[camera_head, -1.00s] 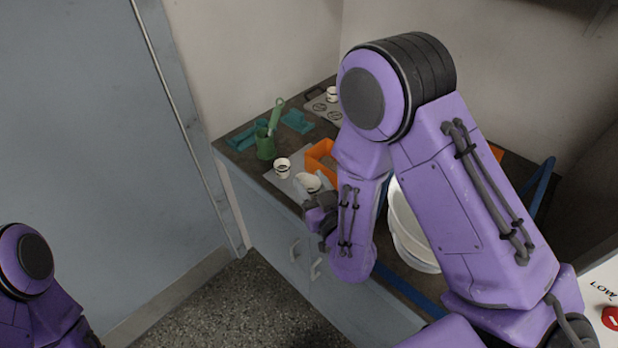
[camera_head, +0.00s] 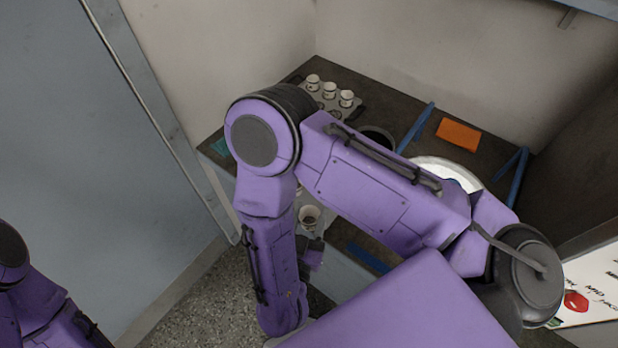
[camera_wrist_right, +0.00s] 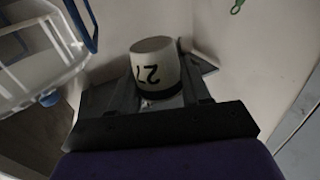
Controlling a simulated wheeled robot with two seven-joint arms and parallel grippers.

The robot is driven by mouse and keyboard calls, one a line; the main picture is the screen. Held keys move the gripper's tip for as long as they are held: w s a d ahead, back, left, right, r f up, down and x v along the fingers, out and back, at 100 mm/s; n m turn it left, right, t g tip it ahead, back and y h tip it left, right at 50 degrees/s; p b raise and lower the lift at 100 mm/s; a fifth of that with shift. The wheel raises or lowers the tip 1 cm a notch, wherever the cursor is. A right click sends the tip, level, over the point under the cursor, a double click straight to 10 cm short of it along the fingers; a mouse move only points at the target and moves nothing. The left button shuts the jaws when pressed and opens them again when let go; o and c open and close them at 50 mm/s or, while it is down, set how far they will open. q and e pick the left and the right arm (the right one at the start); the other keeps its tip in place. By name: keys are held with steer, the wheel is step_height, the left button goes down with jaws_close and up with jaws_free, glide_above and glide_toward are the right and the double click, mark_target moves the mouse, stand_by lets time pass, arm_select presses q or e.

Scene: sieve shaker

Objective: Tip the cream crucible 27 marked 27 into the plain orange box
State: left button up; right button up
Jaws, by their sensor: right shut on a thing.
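My right gripper (camera_head: 312,243) is shut on the cream crucible 27 (camera_wrist_right: 155,66). In the right wrist view the crucible sits between the fingers (camera_wrist_right: 152,98), its black 27 facing the camera upside down. In the head view the held crucible (camera_head: 309,216) is at the front edge of the counter, its dark opening facing the head camera. What is inside cannot be made out. The open orange box seen earlier is hidden behind my right arm now. My left gripper is out of view; only part of the left arm shows at lower left.
Several cream crucibles (camera_head: 330,90) stand on a tray at the back. A solid-looking orange block (camera_head: 458,135) lies at back right. A white round vessel (camera_head: 447,171) and a dark round opening (camera_head: 377,137) are partly behind my arm.

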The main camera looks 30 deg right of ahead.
steer(key=w+a+x, duration=0.2)
steer(key=x, duration=0.9)
steer(key=w+a+x, duration=0.1)
steer(key=x, duration=1)
arm_select(q)
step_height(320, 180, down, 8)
steer(key=b, duration=0.9)
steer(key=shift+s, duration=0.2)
arm_select(e)
steer(key=f+m+y, duration=0.1)
steer(key=m+y, duration=0.2)
steer(key=m, duration=0.2)
steer(key=d+f+m+y, duration=0.1)
steer(key=f+m+y, duration=0.1)
steer(key=m, duration=0.3)
steer(key=d+f+m+y, duration=0.1)
steer(key=m+y, duration=0.3)
steer(key=m, duration=0.2)
steer(key=shift+w+f+t, duration=0.1)
steer(key=shift+f+t, duration=0.2)
